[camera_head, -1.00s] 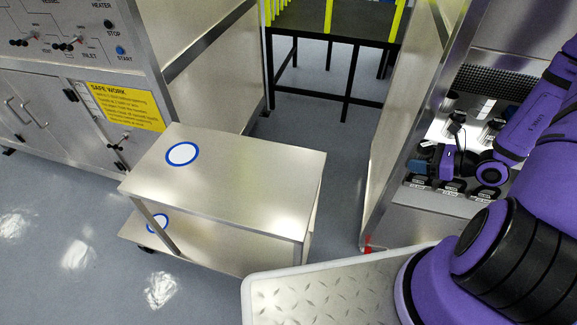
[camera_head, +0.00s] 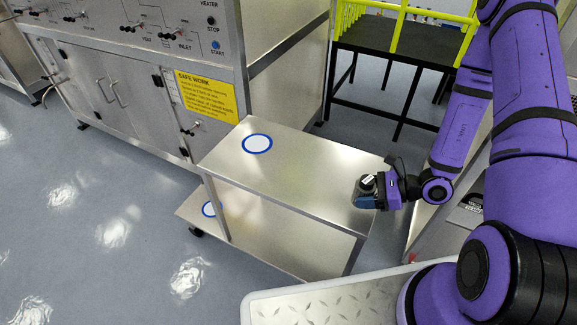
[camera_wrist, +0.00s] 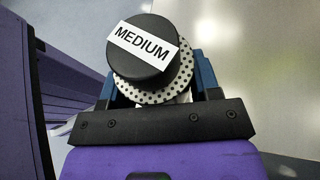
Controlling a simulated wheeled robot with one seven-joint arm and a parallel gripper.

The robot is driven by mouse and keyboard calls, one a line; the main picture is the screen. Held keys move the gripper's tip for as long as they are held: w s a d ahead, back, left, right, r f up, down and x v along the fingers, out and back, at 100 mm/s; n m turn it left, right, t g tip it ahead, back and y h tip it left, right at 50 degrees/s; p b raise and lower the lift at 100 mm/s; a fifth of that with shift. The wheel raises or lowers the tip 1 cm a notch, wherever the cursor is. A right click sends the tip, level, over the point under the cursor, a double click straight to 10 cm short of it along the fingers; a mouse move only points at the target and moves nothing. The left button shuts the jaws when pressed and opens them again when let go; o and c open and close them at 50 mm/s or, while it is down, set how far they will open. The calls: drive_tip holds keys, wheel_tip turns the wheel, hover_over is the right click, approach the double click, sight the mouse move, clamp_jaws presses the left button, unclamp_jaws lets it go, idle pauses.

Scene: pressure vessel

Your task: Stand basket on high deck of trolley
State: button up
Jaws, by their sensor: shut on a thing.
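The basket (camera_wrist: 150,50) has a black round top marked MEDIUM over a dotted, perforated rim in the wrist view. My gripper (camera_wrist: 155,85) is shut on it, with a blue finger on each side. In the head view the basket (camera_head: 367,184) and my gripper (camera_head: 368,200) are at the right end of the trolley's high deck (camera_head: 290,180). The basket appears over that end, but I cannot tell its height above it. A white disc with a blue ring (camera_head: 257,143) marks the far left part of the high deck. The basket's lower part is hidden.
A steel cabinet with a yellow SAFE WORK sign (camera_head: 206,96) stands behind left. A dark platform with yellow rails (camera_head: 400,45) is behind. The high deck is otherwise bare.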

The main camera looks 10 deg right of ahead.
hover_over(329, 175)
drive_tip(key=shift+w+f, duration=0.1)
drive_tip(key=shift+f, duration=2.4)
drive_tip(key=shift+f, duration=0.15)
drive_tip(key=o, duration=1)
